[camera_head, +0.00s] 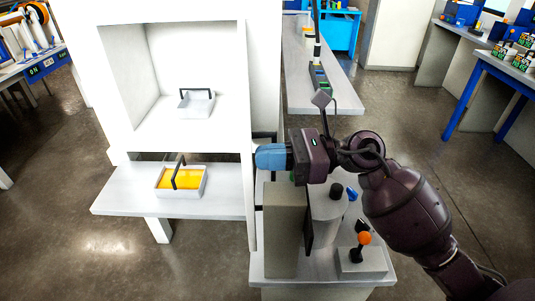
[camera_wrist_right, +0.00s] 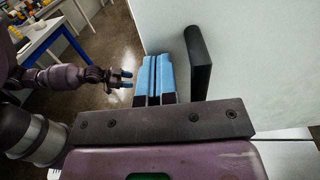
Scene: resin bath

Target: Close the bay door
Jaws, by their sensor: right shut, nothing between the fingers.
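The white bay door (camera_head: 249,205) stands open, seen nearly edge-on at the right side of the white cabinet's bay. In the right wrist view the door (camera_wrist_right: 262,60) is a broad pale panel with a black bar handle (camera_wrist_right: 198,62). My right gripper (camera_head: 262,157) is shut and empty, its blue fingers beside the door's edge. In the wrist view its fingers (camera_wrist_right: 154,75) lie left of the handle, apart from it in the picture; contact with the door cannot be told.
A tray with a black handle (camera_head: 196,104) sits inside the bay. A tray with orange-yellow contents (camera_head: 181,180) sits on the shelf (camera_head: 120,199) below. A joystick box with an orange knob (camera_head: 362,258) and dark knobs crowd the counter under my right arm. Open floor lies left.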

